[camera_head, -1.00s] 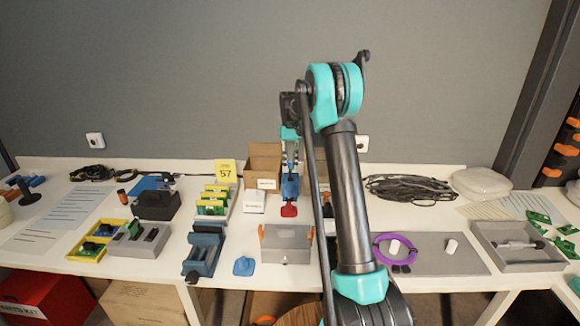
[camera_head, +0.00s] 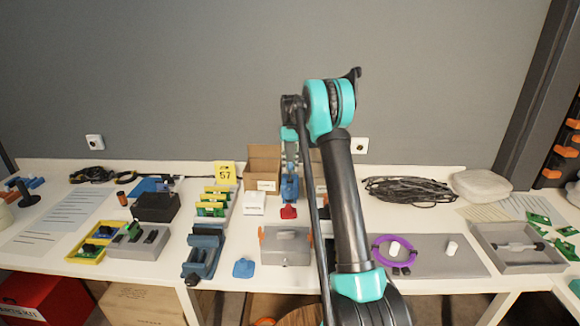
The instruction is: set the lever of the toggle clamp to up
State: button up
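The toggle clamp appears to be the small blue piece (camera_head: 290,189) with a red end (camera_head: 288,212), near the middle of the table in front of the cartons. The red end lies low and points toward the front edge. My gripper (camera_head: 290,172) hangs over the clamp from behind my forearm, close above or at the blue part. Its fingers are too small and overlapped to tell whether they are open or touch the clamp.
An open carton (camera_head: 263,165) and a white box (camera_head: 253,203) stand left of the clamp. A grey box with orange clips (camera_head: 285,246) lies in front. A blue vise (camera_head: 203,252) and green boards (camera_head: 213,200) are farther left. My arm hides the area just right.

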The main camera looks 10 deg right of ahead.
jog(key=shift+o, duration=1.1)
jog(key=shift+r, duration=0.1)
notch_tip(320, 180, up, 10)
jog(key=shift+f, duration=0.1)
jog(key=shift+s, duration=0.15)
